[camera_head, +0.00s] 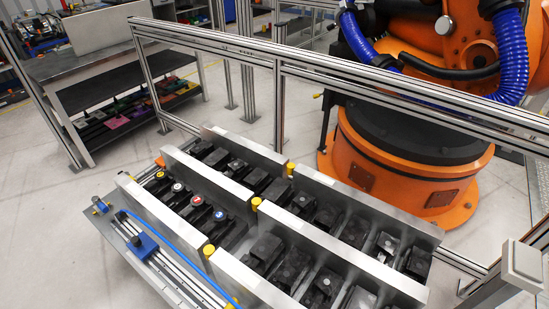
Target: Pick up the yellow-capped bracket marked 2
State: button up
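A black bracket with a yellow round cap (160,175) sits at the far left end of the nearest row in the metal rack (265,290). Any number on its cap is too small to read. In the same row, beside it to the right, are black brackets with a white and red cap (178,187), a red cap (197,200) and a blue cap (220,215). My gripper is not in view.
Yellow posts (256,204) stand up between rack sections full of black parts. A blue clamp block (143,243) on rails lies along the front left. Aluminium fence bars (280,110) and an orange robot (400,170) stand behind. A workbench (110,70) is at the back left.

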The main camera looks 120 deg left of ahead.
aim_at(162, 182)
jog(key=u, duration=4.6)
jog(key=z, duration=0.5)
jog(key=i+j+z, duration=0.15)
jog(key=j, duration=0.2)
jog(key=i+j+z, duration=0.35)
jog(key=j, duration=0.4)
jog(key=i+j+z, duration=0.2)
jog(key=j, duration=0.2)
jog(key=i+j+z, duration=0.15)
jog(key=j, duration=0.25)
jog(key=j+z, duration=0.2)
jog(key=j, duration=0.25)
jog(key=i+j, duration=0.1)
jog(key=j, duration=0.45)
jog(key=i+j, duration=0.1)
jog(key=j, duration=0.45)
jog(key=i+j, duration=0.1)
jog(key=j, duration=0.45)
jog(key=i+j, duration=0.1)
jog(key=j, duration=0.5)
